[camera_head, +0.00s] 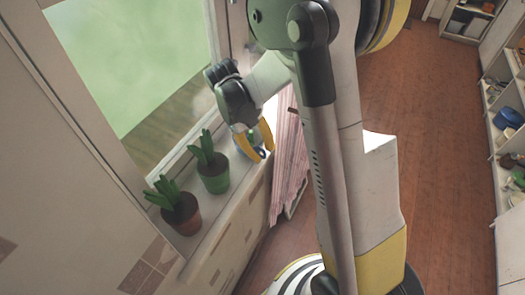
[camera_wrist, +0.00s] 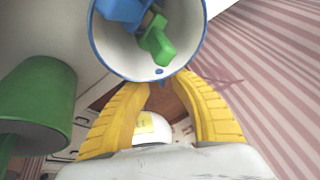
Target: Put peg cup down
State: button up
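The peg cup (camera_wrist: 120,52) is white with a blue rim, and I look into its mouth at the top of the wrist view. Blue pegs (camera_wrist: 122,10) and a green peg (camera_wrist: 158,45) are in it. My gripper (camera_wrist: 162,84) has yellow fingers that reach the near side of the cup and pass behind its rim. They look closed around its body, but the fingertips are hidden. In the head view my gripper (camera_head: 262,146) is at the far end of the windowsill, with a bit of blue between the fingers. I cannot tell whether the cup's base touches the sill.
On the windowsill (camera_head: 195,238) stand a green pot (camera_head: 213,178) and a brown pot (camera_head: 182,216), both with plants. A red-striped cloth (camera_head: 288,160) hangs beside the sill's end. The window (camera_head: 135,60) is at left. Shelves (camera_head: 505,120) stand far right across open floor.

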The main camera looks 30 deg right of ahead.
jog(key=shift+r, duration=0.1)
jog(key=p+v, duration=0.4)
jog(key=v, duration=0.7)
jog(key=s+a+r+n+t+y, duration=0.1)
jog(key=s+r+n+t, duration=0.3)
jog(key=n, duration=1.2)
jog(key=s+a+r+n+t+y, duration=0.1)
jog(key=s+r+n+t, duration=0.4)
jog(key=n, duration=1.2)
jog(key=s+t+y, duration=0.1)
jog(key=s+t, duration=0.1)
jog(key=s, duration=0.2)
jog(key=shift+s+a+r, duration=0.15)
jog(key=shift+s+r, duration=0.1)
jog(key=shift+r, duration=0.05)
